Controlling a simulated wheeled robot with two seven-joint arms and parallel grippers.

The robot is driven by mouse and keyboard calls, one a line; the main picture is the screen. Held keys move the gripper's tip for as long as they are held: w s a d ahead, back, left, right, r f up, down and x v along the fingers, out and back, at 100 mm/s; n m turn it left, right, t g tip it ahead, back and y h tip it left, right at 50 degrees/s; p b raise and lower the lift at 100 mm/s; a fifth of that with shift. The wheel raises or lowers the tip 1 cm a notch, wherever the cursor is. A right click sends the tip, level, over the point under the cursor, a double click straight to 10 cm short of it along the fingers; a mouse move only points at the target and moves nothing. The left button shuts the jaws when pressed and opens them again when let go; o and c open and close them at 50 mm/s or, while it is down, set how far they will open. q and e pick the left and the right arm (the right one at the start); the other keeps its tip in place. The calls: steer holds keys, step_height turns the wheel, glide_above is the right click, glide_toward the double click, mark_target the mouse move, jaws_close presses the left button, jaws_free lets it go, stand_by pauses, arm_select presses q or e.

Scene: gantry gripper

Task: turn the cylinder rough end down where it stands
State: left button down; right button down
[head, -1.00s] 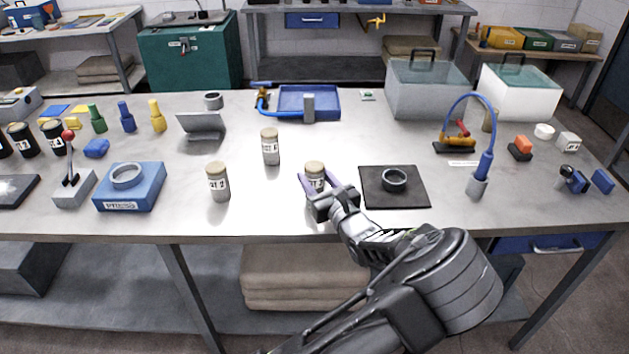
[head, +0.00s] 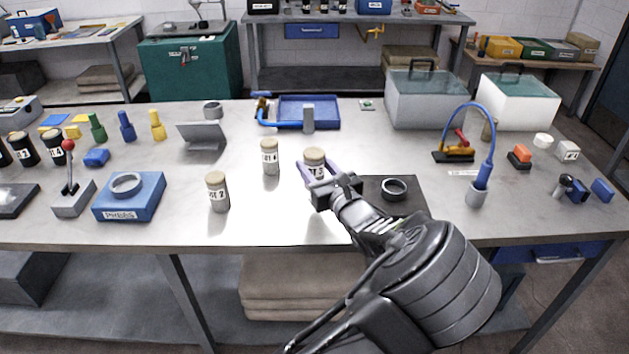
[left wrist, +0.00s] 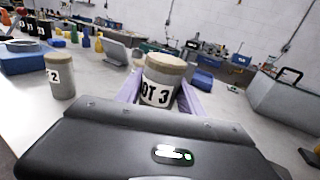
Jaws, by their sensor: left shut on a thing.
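A grey cylinder (head: 314,158) with a tan, rough-looking top face and a white label stands upright between the lavender fingers of my left gripper (head: 319,168). In the left wrist view the same cylinder (left wrist: 160,88) shows its label ending in "OT 3" and its tan end up. The fingers are shut on its sides, and it appears raised above the bench. Its lower end is hidden by the gripper. My right gripper is not in view.
Two similar tan-topped cylinders stand nearby, one at the left (head: 217,192) and one farther back (head: 270,157). A dark mat (head: 412,207) with a ring (head: 394,188) lies to the right. A blue press block (head: 130,197) stands left. The bench front (head: 270,222) is clear.

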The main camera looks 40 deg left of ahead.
mark_target(319, 159)
arm_select(q)
steer(key=shift+r, duration=1.75)
